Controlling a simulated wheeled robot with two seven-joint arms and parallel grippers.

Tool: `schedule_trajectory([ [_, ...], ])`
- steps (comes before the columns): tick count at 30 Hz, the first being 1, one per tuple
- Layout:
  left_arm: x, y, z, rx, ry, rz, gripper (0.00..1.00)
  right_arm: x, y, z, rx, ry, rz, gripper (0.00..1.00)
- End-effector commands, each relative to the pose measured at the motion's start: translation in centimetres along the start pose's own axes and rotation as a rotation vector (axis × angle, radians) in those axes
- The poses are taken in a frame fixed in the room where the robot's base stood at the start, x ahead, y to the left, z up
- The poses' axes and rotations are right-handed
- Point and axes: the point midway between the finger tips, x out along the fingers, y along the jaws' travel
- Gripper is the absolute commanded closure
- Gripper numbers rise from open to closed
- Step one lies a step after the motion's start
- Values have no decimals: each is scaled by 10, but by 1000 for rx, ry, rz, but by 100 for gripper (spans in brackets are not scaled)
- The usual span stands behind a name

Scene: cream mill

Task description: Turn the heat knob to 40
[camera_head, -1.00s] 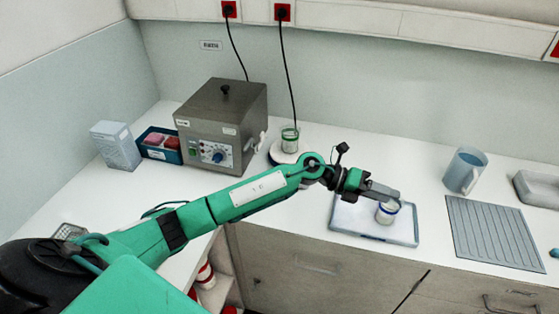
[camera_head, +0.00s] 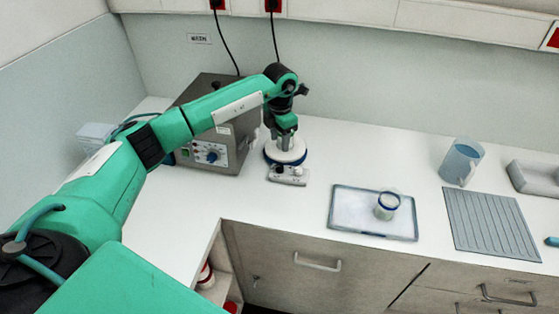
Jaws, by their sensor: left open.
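A round white hotplate with a blue rim (camera_head: 285,151) stands on the counter, with a small control panel (camera_head: 287,175) at its front. The panel carries a dark knob (camera_head: 280,169); its setting is too small to read. My left gripper (camera_head: 285,143) points down over the hotplate, behind the panel and apart from the knob. Its jaws are open. The green-banded jar that stood on the hotplate is hidden or hard to make out behind the gripper. My right gripper is not in view.
A grey box with a blue dial (camera_head: 211,155) stands left of the hotplate, partly behind my arm. A tray (camera_head: 345,222) holds a small jar (camera_head: 387,205) to the right. A jug (camera_head: 461,163) and ribbed mat (camera_head: 490,228) are farther right. Counter between hotplate and tray is clear.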

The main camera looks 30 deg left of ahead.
Motion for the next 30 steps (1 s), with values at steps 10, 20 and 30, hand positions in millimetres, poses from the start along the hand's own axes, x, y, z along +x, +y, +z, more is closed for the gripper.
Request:
schedule_trajectory([
  [10, 72, -2, 0, -1, 2, -4, 54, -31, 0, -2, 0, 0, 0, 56],
  [20, 105, -1, 1, 1, -2, -2, 54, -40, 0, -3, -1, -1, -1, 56],
  [30, 107, -1, 1, 1, -2, -2, 65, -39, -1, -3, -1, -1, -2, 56],
])
